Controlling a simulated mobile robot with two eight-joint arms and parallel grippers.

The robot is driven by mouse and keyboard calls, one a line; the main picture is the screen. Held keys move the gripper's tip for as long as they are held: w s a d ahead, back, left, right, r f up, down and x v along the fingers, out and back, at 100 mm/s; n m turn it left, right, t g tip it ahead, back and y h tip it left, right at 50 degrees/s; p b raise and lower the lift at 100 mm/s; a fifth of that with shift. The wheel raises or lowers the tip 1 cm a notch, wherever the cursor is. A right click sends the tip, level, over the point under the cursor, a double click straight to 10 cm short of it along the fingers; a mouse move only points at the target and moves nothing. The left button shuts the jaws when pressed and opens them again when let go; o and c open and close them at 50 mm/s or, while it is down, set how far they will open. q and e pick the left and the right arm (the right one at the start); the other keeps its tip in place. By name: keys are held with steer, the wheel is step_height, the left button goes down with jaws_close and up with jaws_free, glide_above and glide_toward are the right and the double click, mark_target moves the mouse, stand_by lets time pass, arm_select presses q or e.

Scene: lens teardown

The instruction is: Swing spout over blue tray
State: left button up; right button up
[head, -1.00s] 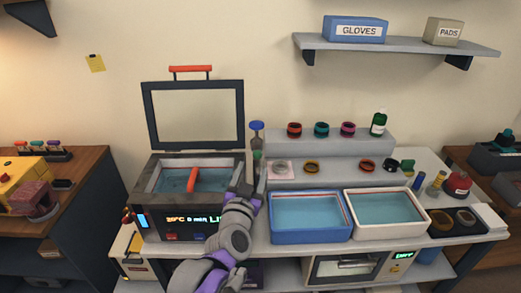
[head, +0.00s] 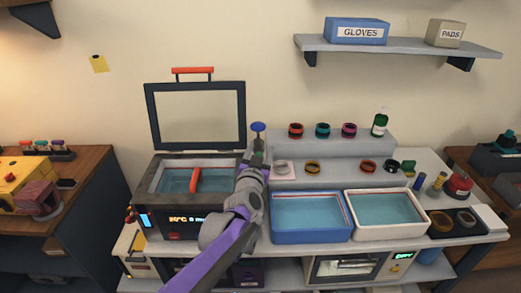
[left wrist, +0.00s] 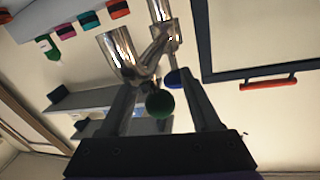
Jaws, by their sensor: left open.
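The blue tray (head: 311,237) holds clear liquid and stands on the bench to the right of my left arm. The chrome spout (left wrist: 122,55) shows in the left wrist view, with a green ball knob (left wrist: 159,103) and a blue knob (left wrist: 174,79) by it. The blue knob also stands above my gripper in the head view (head: 258,127). My left gripper (head: 257,163) is open at the tap. In the left wrist view its fingers (left wrist: 160,88) straddle the green knob; contact cannot be told. My arm hides most of the spout in the head view.
A bath with an open lid (head: 197,115) and red handle stands left of my arm. A white tray (head: 392,233) adjoins the blue tray. A stepped riser (head: 345,141) with several coloured rings is behind the trays.

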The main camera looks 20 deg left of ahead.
arm_select(q)
jaws_close()
stand_by(1.4)
